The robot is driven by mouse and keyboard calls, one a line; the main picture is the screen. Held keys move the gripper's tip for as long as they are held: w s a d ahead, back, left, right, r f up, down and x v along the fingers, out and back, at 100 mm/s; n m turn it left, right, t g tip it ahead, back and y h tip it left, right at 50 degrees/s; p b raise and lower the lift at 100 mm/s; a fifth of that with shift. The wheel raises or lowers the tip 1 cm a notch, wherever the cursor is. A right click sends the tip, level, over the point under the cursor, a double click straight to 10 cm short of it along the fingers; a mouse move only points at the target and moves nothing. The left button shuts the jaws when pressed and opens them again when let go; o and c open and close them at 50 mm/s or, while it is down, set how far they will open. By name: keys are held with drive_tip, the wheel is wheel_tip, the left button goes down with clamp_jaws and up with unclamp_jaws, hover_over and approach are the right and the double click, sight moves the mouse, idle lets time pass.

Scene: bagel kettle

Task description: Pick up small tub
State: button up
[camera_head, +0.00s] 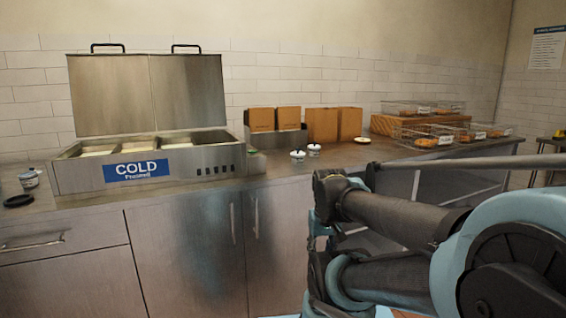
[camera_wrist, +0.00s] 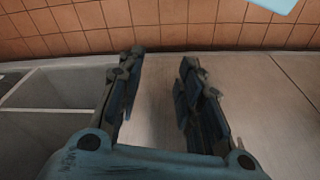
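Two small white tubs with dark tops stand close together on the counter, the nearer tub (camera_head: 298,157) and the farther tub (camera_head: 314,150). Another small white tub (camera_head: 28,179) with a dark band stands at the far left, beside the cold unit. I cannot tell which one the task means. In the head view my arm is folded at the right, and the fingers cannot be made out.
The steel COLD unit (camera_head: 150,178) stands open on the counter (camera_head: 280,178), left of the paired tubs. Brown boxes (camera_head: 322,124) stand behind them, wire baskets (camera_head: 430,134) farther right. A black round dish (camera_head: 19,201) lies at the left. Cabinet doors (camera_head: 185,250) are below.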

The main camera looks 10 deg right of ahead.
drive_tip(key=shift+w, duration=0.15)
drive_tip(key=o, duration=1.1)
wheel_tip(320, 180, up, 2)
drive_tip(key=shift+a+r+m, duration=0.15)
drive_tip(key=shift+r+m, duration=0.1)
drive_tip(key=shift+m, duration=0.15)
wheel_tip(320, 180, up, 32)
drive_tip(key=m+y, duration=0.4)
drive_tip(key=m, duration=1.9)
hover_over(298, 153)
drive_tip(key=s+d, duration=0.3)
drive_tip(key=d, duration=0.3)
drive_tip(key=x, duration=1.2)
drive_tip(key=shift+w+a+f, duration=0.15)
drive_tip(key=shift+w+a, duration=0.05)
drive_tip(key=shift+w, duration=0.05)
drive_tip(key=shift+x, duration=2.55)
